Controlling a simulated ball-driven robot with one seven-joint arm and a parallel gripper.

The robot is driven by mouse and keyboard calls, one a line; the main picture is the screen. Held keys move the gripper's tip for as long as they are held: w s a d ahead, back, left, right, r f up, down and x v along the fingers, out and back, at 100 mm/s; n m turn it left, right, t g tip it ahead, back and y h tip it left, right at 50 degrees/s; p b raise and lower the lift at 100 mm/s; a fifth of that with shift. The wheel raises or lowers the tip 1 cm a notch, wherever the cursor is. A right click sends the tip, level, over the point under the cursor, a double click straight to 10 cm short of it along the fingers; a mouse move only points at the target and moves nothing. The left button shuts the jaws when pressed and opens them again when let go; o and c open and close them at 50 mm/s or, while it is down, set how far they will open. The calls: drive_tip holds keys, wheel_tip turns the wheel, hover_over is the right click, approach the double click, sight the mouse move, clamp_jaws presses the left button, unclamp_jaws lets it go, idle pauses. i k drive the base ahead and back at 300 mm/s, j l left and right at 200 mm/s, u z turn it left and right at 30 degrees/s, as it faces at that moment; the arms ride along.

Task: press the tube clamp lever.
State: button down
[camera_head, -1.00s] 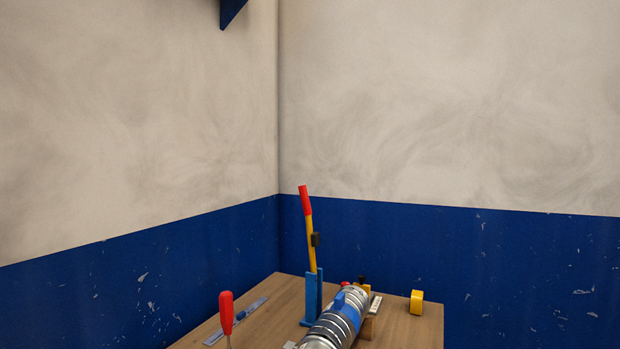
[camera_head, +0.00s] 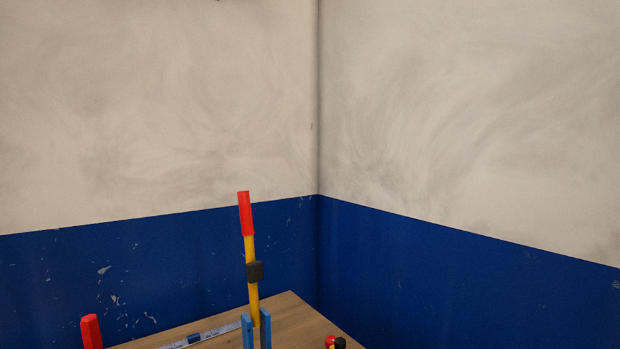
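In the head view, a yellow lever (camera_head: 251,285) with a red grip (camera_head: 245,213) and a dark collar (camera_head: 255,271) stands nearly upright, tilted slightly left. It rises from a blue bracket (camera_head: 266,328) on the wooden table. I cannot tell from its look alone whether this is the tube clamp lever. A second red handle (camera_head: 91,331) shows at the lower left, its lower part cut off by the frame. My gripper is not in view.
The wooden table top (camera_head: 290,312) sits in a corner of blue-and-white walls. A blue-and-white ruler-like strip (camera_head: 200,335) lies on it, left of the bracket. Small red and black knobs (camera_head: 335,342) show at the bottom edge.

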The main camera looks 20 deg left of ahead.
sight(254, 269)
drive_tip(key=i+l, duration=0.25)
drive_tip(key=l, duration=0.2)
drive_tip(key=i+l, duration=0.25)
drive_tip(key=l, duration=0.15)
drive_tip(key=i+l, duration=0.2)
drive_tip(key=l, duration=0.25)
drive_tip(key=u, duration=1.95)
